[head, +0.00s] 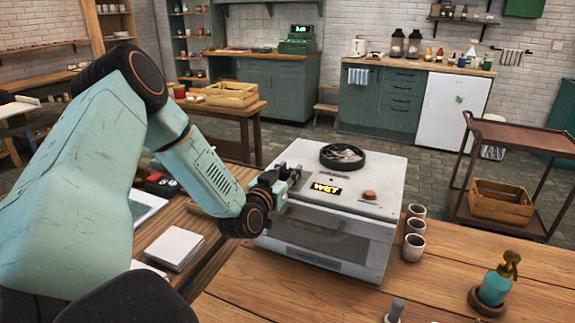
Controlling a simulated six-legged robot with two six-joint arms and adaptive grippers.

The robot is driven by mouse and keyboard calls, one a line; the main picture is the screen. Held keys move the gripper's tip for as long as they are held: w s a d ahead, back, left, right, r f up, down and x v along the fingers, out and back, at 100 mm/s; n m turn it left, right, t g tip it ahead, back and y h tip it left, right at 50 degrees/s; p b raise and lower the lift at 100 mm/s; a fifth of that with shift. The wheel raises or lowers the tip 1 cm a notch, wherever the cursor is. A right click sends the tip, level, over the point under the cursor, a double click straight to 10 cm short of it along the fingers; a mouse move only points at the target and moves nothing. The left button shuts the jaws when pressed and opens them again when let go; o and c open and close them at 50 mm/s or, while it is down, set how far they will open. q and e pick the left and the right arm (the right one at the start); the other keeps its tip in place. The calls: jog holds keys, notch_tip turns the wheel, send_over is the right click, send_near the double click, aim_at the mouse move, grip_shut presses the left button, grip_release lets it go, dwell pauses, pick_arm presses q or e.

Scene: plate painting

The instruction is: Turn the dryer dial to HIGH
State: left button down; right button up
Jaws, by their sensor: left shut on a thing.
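The dryer (325,250) is a white box on the wooden table, with a round black fan grille (342,157) on top. A small display (325,188) on its top reads WET in yellow. A small orange-brown knob or button (369,195) sits to the right of the display, with nothing touching it. My left gripper (287,176) is at the left part of the dryer's top, shut on what seems to be the dial. The gripper hides the dial, so its setting cannot be read. My right gripper is not in view.
Several grey cups (413,247) stand close to the dryer's right side. A teal pump bottle (494,285) stands at the front right. A stack of white square tiles (173,248) lies left of the dryer.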

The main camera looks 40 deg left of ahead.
pick_arm(q)
jog(key=shift+a+r+m+h+p, duration=0.1)
jog(key=shift+r+m+h+p, duration=0.2)
jog(key=shift+m+h+p, duration=0.8)
jog(key=shift+w+f+m+t+h+p, duration=0.1)
jog(key=shift+m+t+h+p, duration=0.35)
jog(key=shift+h, duration=0.75)
jog(key=c, duration=1.3)
grip_release()
jog(key=shift+c, duration=0.2)
jog(key=o, duration=0.4)
jog(key=shift+s, duration=0.2)
jog(key=shift+w+f, duration=0.1)
